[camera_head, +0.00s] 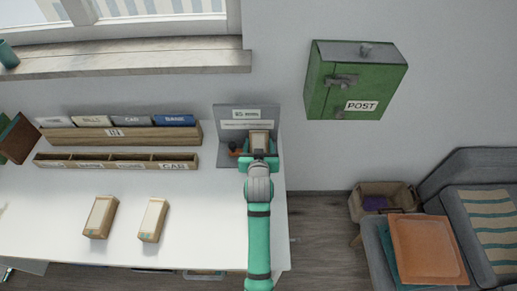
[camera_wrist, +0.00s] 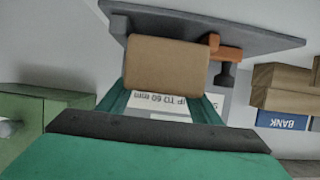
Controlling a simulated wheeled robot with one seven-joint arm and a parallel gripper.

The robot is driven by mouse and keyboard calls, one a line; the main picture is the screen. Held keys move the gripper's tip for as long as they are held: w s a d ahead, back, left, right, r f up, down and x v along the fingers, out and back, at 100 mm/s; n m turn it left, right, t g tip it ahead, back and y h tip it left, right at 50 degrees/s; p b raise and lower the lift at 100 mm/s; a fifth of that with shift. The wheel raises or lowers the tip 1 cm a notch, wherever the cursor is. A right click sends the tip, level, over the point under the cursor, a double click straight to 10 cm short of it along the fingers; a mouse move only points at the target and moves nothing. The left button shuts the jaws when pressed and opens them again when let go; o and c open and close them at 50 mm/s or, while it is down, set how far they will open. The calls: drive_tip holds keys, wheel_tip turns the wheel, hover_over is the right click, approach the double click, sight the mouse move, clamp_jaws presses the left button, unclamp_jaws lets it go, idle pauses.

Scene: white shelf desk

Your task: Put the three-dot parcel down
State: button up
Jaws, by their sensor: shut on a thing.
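My gripper (camera_head: 259,156) is shut on a small brown box-shaped parcel (camera_head: 260,139) at the grey stand near the right end of the white desk. In the wrist view the parcel (camera_wrist: 167,63) sits between the green fingers, in front of the grey stand (camera_wrist: 266,37). The grey stand also shows in the head view (camera_head: 226,118), with a printed sign on its back panel. No dots can be made out on the parcel, and I cannot tell whether it touches the stand's base. Two other parcels, one left (camera_head: 100,216) and one right (camera_head: 152,219), lie on the desk.
Wooden racks with labelled slots (camera_head: 112,160) stand left of the stand. An orange and dark piece (camera_wrist: 225,52) sits beside the held parcel. The desk's front middle (camera_head: 200,235) is clear. A green post box (camera_head: 355,82) hangs on the wall at right.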

drive_tip(key=shift+f, duration=1.2)
drive_tip(key=shift+f, duration=0.1)
drive_tip(key=o, duration=1.2)
